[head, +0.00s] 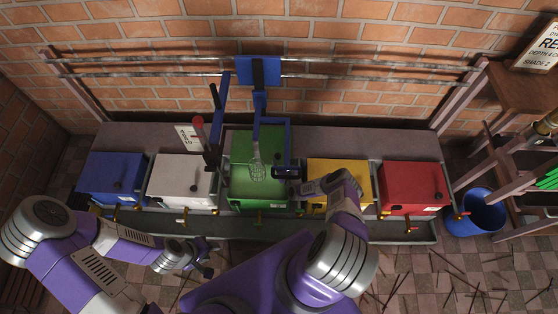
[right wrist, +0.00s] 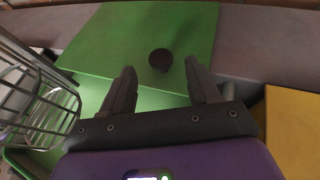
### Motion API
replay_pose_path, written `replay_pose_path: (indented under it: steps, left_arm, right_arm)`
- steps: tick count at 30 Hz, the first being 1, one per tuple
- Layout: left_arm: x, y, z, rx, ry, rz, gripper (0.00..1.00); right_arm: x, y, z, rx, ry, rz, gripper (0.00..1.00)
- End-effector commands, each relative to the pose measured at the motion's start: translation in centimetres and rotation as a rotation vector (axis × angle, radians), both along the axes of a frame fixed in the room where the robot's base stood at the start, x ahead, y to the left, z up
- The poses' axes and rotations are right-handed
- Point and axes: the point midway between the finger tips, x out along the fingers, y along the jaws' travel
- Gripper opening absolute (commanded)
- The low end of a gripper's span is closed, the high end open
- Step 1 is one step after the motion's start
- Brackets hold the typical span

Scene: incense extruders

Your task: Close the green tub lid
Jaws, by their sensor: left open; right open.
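The green tub (head: 258,190) stands in the middle of the row in the head view. Its green lid (head: 252,143) lies toward the back, with a lighter green area in front of it that looks like the tub's uncovered part. In the right wrist view the lid (right wrist: 110,40) has a round dark knob (right wrist: 160,60). My right gripper (head: 280,172) is over the tub's right side. It is open and empty, with its fingers (right wrist: 158,76) pointing at the knob, one to each side; contact cannot be told. My left gripper (head: 208,264) is open in front of the bench, away from the tub.
A wire basket (right wrist: 40,110) hangs close on the left, over the tub, from a blue frame (head: 260,105). Blue (head: 112,175), white (head: 183,178), yellow (head: 340,170) and red (head: 412,185) tubs flank the green one. A blue bucket (head: 476,214) stands at the right.

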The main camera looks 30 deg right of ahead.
Motion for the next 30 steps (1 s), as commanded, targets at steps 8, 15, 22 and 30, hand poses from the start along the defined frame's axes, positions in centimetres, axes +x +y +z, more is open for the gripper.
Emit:
replay_pose_path:
  steps: [8,15,22,30]
  left_arm:
    - [0.0,0.0,-1.7,0.000,0.000,0.000,0.42]
    - [0.0,0.0,-1.7,0.000,0.000,0.000,0.42]
    - [0.0,0.0,-1.6,0.000,0.000,0.000,0.42]
    - [0.0,0.0,-1.7,0.000,0.000,0.000,0.42]
  right_arm:
    - [2.7,-0.4,-1.2,0.000,0.000,0.000,0.61]
    - [3.0,-0.4,-1.2,0.001,0.001,0.000,0.61]
    - [3.0,-0.5,-1.2,0.000,0.001,0.000,0.39]
    - [3.0,-0.5,-1.2,-0.001,0.001,0.000,0.00]
